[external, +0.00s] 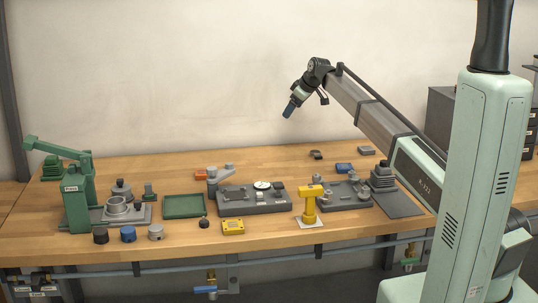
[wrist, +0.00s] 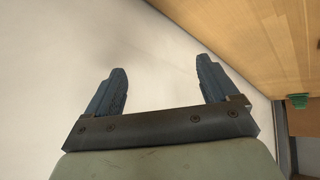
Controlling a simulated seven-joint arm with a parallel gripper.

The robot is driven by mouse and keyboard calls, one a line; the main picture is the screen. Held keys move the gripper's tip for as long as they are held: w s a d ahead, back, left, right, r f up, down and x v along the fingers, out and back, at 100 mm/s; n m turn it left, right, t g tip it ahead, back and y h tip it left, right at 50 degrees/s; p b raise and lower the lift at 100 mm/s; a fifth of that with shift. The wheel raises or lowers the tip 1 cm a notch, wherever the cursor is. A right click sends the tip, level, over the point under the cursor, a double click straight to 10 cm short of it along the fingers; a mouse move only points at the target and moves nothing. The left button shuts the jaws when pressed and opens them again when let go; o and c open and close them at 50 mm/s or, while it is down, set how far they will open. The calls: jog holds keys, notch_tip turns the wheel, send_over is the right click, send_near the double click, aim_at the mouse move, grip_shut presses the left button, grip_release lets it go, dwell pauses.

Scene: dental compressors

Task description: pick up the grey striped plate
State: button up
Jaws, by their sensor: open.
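No plate with clear stripes can be made out at this size. A flat dark grey plate (external: 400,204) lies at the right of the bench, in front of a grey ribbed, stepped block (external: 383,175); I cannot tell which is the grey striped plate. My gripper (external: 289,107) is high above the back of the bench, well left of both and apart from everything. In the wrist view, my gripper (wrist: 160,85) has its two blue fingers spread wide with nothing between them, facing the pale wall. Neither grey thing shows in the wrist view.
The wooden bench (external: 270,165) holds a green press (external: 78,200), a green tray (external: 184,205), a grey fixture with a dial (external: 255,200), a second grey fixture (external: 340,195) and a yellow stand (external: 309,205). Small blocks lie at the back right. The air around my gripper is clear.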

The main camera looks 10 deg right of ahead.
jog(key=s+d+n+g+h, duration=0.2)
jog(key=s+d+n+g, duration=0.15)
jog(key=d, duration=1.15)
jog(key=n+g+h, duration=0.2)
jog(key=n+g, duration=0.1)
jog(key=n, duration=0.1)
send_over(367, 148)
jog(key=shift+t, duration=0.25)
notch_tip(367, 148, down, 14)
jog(key=shift+w, duration=0.15)
jog(key=shift+c, duration=0.5)
jog(key=c, duration=1.1)
